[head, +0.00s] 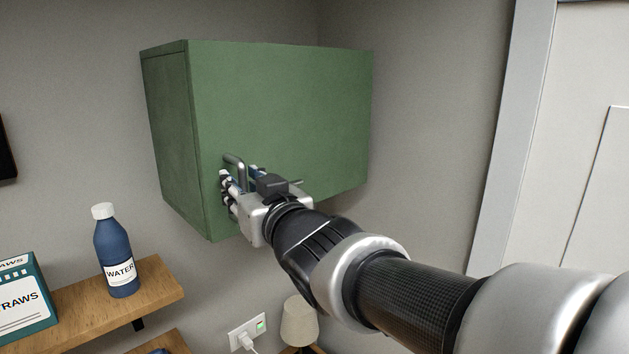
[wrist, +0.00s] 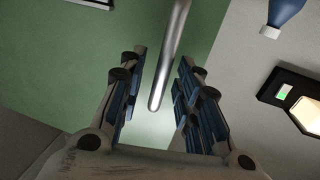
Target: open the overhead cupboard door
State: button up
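The overhead cupboard (head: 280,110) is a green box on the wall, and its door looks closed. A grey metal bar handle (head: 236,160) is on the door's lower left part. My gripper (head: 240,177) is at the handle, with its fingers pointing toward the door. In the wrist view the handle (wrist: 168,60) runs between the two open fingers (wrist: 158,82), with a visible gap on each side. The fingers do not appear to touch it. The handle's lower end in the head view is hidden by my gripper.
A wooden shelf (head: 80,312) at the lower left holds a blue water bottle (head: 115,255) and a straws box (head: 22,300). A lamp (head: 298,322) and a wall socket (head: 247,332) are below the cupboard. A white door frame (head: 510,130) stands at right. The space before the cupboard's left side looks clear.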

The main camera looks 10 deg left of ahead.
jog(key=shift+w+a, duration=0.15)
jog(key=shift+c, duration=0.5)
grip_shut()
